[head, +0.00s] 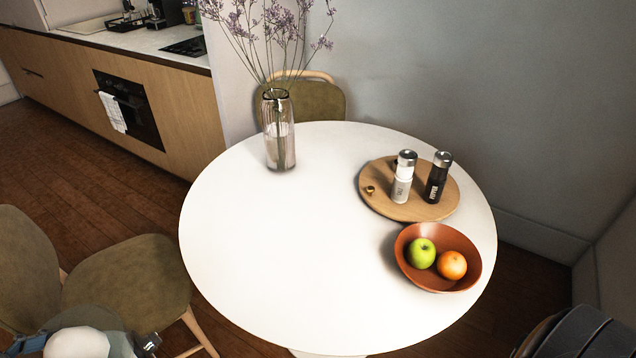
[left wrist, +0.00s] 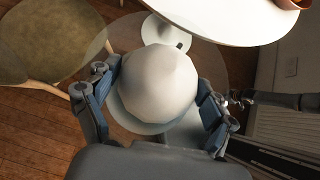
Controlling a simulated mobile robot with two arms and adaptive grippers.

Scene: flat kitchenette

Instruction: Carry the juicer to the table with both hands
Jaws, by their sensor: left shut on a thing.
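The juicer (left wrist: 158,80) shows in the left wrist view as a pale, smooth dome with a clear, see-through part around it. Its top also shows at the bottom left edge of the head view (head: 76,343), beside the table and in front of a chair. My left gripper (left wrist: 157,100) is shut on the juicer, one finger on each side of it. The white round table (head: 290,235) stands ahead and to the right of the juicer. A dark arm end that seems to be my right gripper (left wrist: 240,98) shows right of the juicer, too small to tell its jaw state.
On the table are a vase (head: 279,135), a wooden board (head: 383,206) with two shakers, and a bowl (head: 440,284) with fruit. The table's left and front area is clear. An olive chair (head: 130,280) stands close at the left, another (head: 315,103) behind the table.

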